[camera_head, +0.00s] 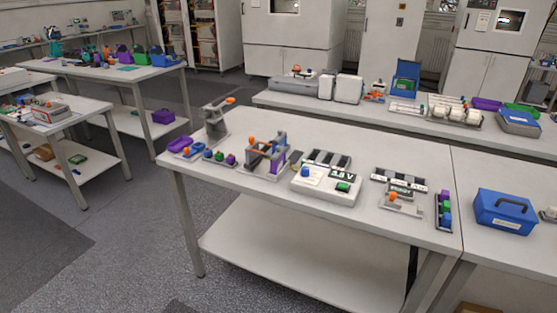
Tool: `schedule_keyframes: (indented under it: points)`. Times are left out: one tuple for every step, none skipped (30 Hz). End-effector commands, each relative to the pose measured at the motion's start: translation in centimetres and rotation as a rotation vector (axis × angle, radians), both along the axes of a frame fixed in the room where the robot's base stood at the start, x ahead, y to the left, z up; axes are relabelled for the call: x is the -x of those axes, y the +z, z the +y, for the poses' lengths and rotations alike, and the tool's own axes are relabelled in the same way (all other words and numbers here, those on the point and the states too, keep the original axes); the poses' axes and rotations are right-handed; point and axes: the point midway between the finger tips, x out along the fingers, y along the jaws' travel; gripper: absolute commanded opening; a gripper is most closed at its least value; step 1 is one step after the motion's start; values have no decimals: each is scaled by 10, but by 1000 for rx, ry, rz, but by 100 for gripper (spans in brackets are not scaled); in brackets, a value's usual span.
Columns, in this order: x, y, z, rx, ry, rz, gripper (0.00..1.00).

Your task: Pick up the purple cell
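Several small purple things stand on the near white table, and at this size I cannot tell for sure which is the purple cell. One small purple piece (231,159) sits at the right end of a low grey tray (225,164) beside green, red and blue pieces. A purple part (278,158) shows at the orange and grey fixture (264,152). Purple also shows in the narrow rack (444,210) at the table's right, with blue and green. My gripper is not in view.
A purple bowl (180,144) and a grey stand with an orange tip (214,120) are at the table's left. A blue box (503,211) sits on the adjoining table.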

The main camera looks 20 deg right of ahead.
Motion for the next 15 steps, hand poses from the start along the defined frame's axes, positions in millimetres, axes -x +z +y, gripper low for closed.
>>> schedule_keyframes:
  points:
    - [0, 0, 0, 0, 0, 0, 0]
    - [0, 0, 0, 0, 0, 0, 0]
    - [0, 0, 0, 0, 0, 0, 0]
    - [0, 0, 0, 0, 0, 0, 0]
    - [0, 0, 0, 0, 0, 0, 0]
    - [0, 0, 0, 0, 0, 0, 0]
    - [0, 0, 0, 0, 0, 0, 0]
    - [0, 0, 0, 0, 0, 0, 0]
    - [0, 0, 0, 0, 0, 0, 2]
    - [0, 0, 0, 0, 0, 0, 5]
    - [0, 0, 0, 0, 0, 0, 8]
    - [0, 0, 0, 0, 0, 0, 12]
    - [0, 0, 0, 0, 0, 0, 14]
    - [0, 0, 0, 0, 0, 0, 17]
    - [0, 0, 0, 0, 0, 0, 21]
